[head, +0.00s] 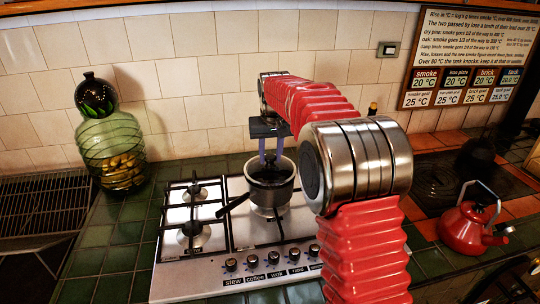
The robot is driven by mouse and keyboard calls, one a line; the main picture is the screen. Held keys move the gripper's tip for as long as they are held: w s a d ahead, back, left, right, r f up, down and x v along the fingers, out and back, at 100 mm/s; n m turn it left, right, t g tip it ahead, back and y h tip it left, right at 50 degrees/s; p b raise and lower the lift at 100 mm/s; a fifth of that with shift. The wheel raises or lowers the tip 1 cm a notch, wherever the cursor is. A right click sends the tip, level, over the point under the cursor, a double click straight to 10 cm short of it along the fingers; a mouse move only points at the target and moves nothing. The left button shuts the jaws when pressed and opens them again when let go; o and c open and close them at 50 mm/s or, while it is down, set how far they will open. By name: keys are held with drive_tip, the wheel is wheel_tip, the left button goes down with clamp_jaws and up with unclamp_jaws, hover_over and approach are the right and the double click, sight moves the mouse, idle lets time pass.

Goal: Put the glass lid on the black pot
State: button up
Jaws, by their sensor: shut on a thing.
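The pot (266,198) stands on the right part of the steel hob, with a dark handle pointing lower left. Its side looks grey in this light. My gripper (270,158) points down directly over the pot, its two purple fingers close together around a small dark knob. A dark round surface, which looks like the glass lid (268,173), lies below the fingertips at the pot's mouth. I cannot tell whether it touches the rim all round or hangs just above it.
The hob (207,264) has bare burners left of the pot and labelled knobs in front. A green ribbed glass jar (111,150) with a dark round top stands at the left. A red kettle (468,226) is at the right. A tiled wall rises behind.

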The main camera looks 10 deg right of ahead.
drive_tip(key=shift+x, duration=0.8)
drive_tip(key=shift+s, duration=0.15)
idle(0.5)
drive_tip(key=o, duration=1.2)
drive_tip(key=v, duration=1.3)
drive_tip(key=shift+r, duration=0.25)
drive_tip(key=shift+s, duration=0.1)
